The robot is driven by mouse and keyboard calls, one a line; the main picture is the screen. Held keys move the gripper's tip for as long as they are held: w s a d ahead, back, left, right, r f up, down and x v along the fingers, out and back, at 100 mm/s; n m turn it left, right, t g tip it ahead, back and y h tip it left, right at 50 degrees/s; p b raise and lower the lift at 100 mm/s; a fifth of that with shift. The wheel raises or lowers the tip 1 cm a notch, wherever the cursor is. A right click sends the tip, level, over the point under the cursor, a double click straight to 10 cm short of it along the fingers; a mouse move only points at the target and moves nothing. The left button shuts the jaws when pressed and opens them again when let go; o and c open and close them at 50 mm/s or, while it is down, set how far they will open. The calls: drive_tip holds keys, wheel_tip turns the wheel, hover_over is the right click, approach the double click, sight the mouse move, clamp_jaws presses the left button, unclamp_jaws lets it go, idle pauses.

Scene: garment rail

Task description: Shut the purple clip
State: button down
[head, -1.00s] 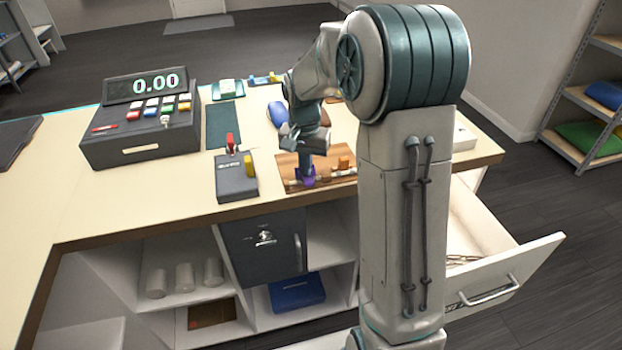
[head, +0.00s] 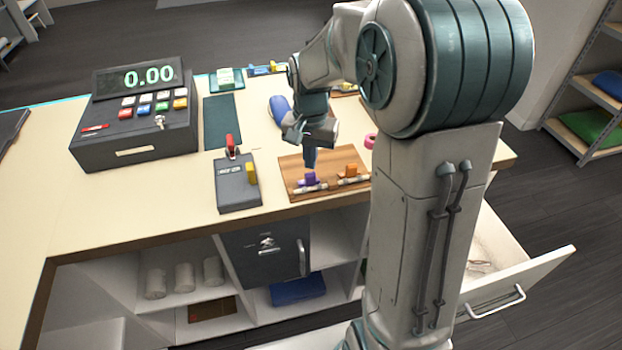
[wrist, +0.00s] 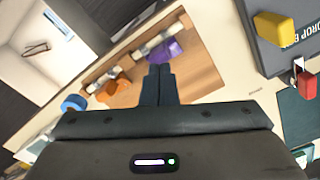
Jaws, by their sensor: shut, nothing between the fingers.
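The purple clip (head: 310,180) sits at a white rod on the wooden board, and it also shows in the wrist view (wrist: 166,50). My gripper (head: 310,165) is shut and empty, pointing down just above the board beside the purple clip. In the wrist view its fingertips (wrist: 158,70) lie close to the clip's near side. I cannot tell whether they touch it. An orange clip (head: 350,171) stands at a second white rod on the same board, to the right. The wrist view does not make clear how far the purple clip is open.
A dark box with a red lever (head: 237,183) stands left of the board (head: 297,163). A blue rounded object (head: 279,109) and a pink ring (head: 369,141) lie nearby. The cash register (head: 135,120) is further left. An open drawer (head: 500,270) juts out below right.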

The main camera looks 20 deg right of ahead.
sight(311, 175)
drive_tip(key=shift+s+r+p, duration=0.15)
drive_tip(key=shift+r+p, duration=0.5)
drive_tip(key=shift+r, duration=0.45)
drive_tip(key=shift+s+r+p, duration=0.15)
drive_tip(key=shift+r+p, duration=0.5)
drive_tip(key=shift+r, duration=0.4)
drive_tip(key=s+r+n+t, duration=0.1)
drive_tip(key=s+r+n, duration=0.1)
drive_tip(key=s, duration=0.7)
drive_tip(key=s+r+n+t, duration=0.2)
drive_tip(key=s+r+n, duration=0.1)
drive_tip(key=s, duration=0.6)
drive_tip(key=shift+s+n, duration=0.3)
drive_tip(key=shift+n, duration=0.3)
